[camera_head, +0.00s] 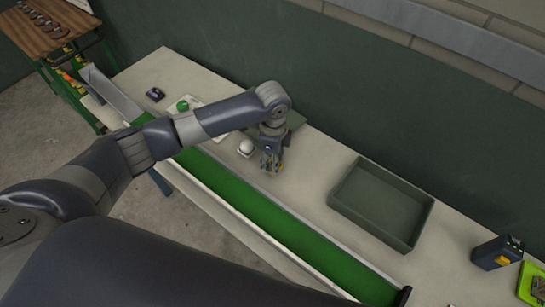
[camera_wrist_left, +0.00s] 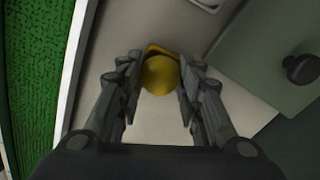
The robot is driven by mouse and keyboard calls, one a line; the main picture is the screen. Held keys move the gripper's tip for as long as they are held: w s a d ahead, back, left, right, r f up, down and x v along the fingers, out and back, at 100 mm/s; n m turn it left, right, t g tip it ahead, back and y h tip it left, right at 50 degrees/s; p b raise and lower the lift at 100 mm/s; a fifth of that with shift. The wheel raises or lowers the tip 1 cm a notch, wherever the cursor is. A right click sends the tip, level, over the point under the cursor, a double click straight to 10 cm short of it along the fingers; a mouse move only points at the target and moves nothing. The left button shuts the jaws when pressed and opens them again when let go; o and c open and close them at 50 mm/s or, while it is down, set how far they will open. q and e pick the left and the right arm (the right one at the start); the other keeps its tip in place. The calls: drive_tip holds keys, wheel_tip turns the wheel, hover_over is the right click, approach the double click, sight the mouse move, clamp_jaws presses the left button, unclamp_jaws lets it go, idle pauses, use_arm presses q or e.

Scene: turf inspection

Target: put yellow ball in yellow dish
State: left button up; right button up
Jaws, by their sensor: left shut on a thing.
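My left gripper (camera_head: 271,163) points down over the pale bench, just right of a white ball. In the left wrist view, its two fingers (camera_wrist_left: 159,80) stand on either side of the yellow ball (camera_wrist_left: 160,76) and are shut on it. A yellow angular edge (camera_wrist_left: 155,48) shows just behind the ball; it looks like part of the yellow dish, mostly hidden. I cannot tell whether the ball touches it. In the head view, the fingers hide most of the yellow. My right gripper is not in view.
The white ball (camera_head: 246,146) and a green ball (camera_head: 183,105) sit to the left on the bench. A green turf strip (camera_head: 265,211) runs along the bench front. A grey-green tray (camera_head: 345,202) and a dark yellow-marked device (camera_head: 497,252) stand to the right. Bare bench lies between gripper and tray.

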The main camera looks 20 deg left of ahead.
use_arm(q)
drive_tip(key=o, duration=1)
drive_tip(key=shift+f, duration=0.1)
drive_tip(key=shift+o, duration=0.2)
wheel_tip(320, 180, up, 12)
drive_tip(key=b, duration=0.2)
drive_tip(key=shift+b, duration=0.3)
